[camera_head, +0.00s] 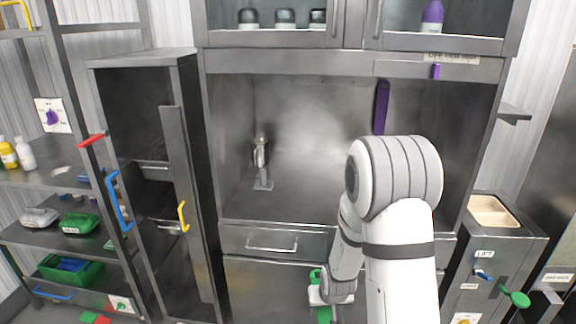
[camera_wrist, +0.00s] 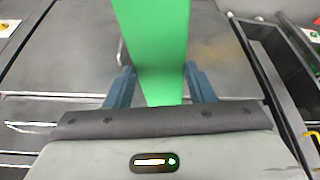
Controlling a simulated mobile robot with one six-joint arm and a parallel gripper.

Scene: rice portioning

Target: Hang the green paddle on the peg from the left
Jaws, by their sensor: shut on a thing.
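The green paddle (camera_wrist: 152,45) fills the upper middle of the wrist view. My gripper (camera_wrist: 157,88) is shut on it, with one blue-grey finger on each side. In the head view, green parts of the paddle (camera_head: 324,313) show at my gripper (camera_head: 319,293), low in front of the cabinet's drawers. Much of the paddle is out of frame or hidden there. A long purple paddle-like piece (camera_head: 381,107) hangs upright in the cabinet's open bay. A small purple piece (camera_head: 435,72) is on the cabinet's front rail. I cannot make out a free peg.
My arm hides the bay's lower right part. A small metal stand (camera_head: 263,165) is in the bay's left. A narrow open cabinet (camera_head: 143,60) and shelves (camera_head: 45,178) are left. A bin unit (camera_head: 500,240) with a green knob (camera_head: 517,299) is right.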

